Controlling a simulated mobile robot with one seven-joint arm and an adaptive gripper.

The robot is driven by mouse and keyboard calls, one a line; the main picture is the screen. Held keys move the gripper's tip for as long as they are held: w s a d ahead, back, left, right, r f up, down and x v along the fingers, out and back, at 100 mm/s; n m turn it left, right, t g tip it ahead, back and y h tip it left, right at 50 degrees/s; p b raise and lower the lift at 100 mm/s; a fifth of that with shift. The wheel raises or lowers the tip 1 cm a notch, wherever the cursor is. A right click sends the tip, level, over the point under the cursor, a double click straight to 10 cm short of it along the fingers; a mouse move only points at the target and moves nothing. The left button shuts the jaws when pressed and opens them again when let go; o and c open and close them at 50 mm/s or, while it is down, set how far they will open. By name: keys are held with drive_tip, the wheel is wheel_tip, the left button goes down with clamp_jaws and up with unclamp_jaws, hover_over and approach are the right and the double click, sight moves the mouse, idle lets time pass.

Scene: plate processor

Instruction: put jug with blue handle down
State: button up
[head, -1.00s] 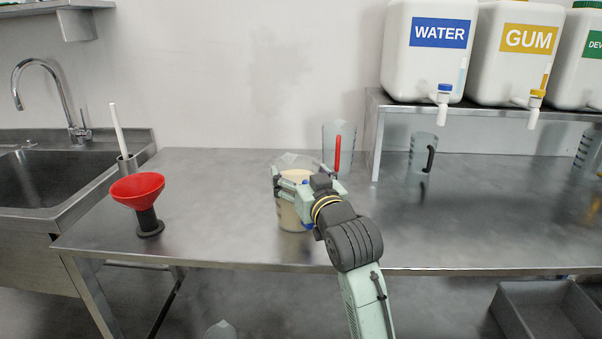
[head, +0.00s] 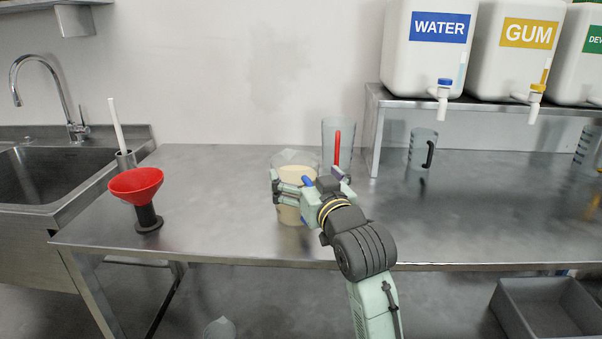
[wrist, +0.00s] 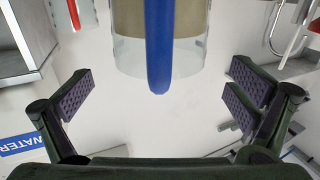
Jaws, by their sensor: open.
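The jug with the blue handle (head: 296,172) holds a cream-coloured liquid and stands upright on the steel table near its front edge. Its blue handle (head: 307,181) faces my arm; in the wrist view the handle (wrist: 158,45) runs down the middle at the top. My gripper (head: 309,184) is open at the handle side of the jug. In the wrist view its fingers are wide apart, one on each side of the handle, with clear gaps to it. My gripper hides part of the jug in the head view.
A jug with a red handle (head: 329,138) stands close behind. A jug with a black handle (head: 420,150) is under the shelf bearing the water (head: 425,65) and gum (head: 512,70) containers. A red funnel (head: 136,184) stands left. The table between funnel and jug is clear.

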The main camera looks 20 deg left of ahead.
drive_tip(key=b+v, duration=0.1)
drive_tip(key=v, duration=0.7)
drive_tip(key=shift+s+d, duration=0.15)
drive_tip(key=shift+s, duration=0.15)
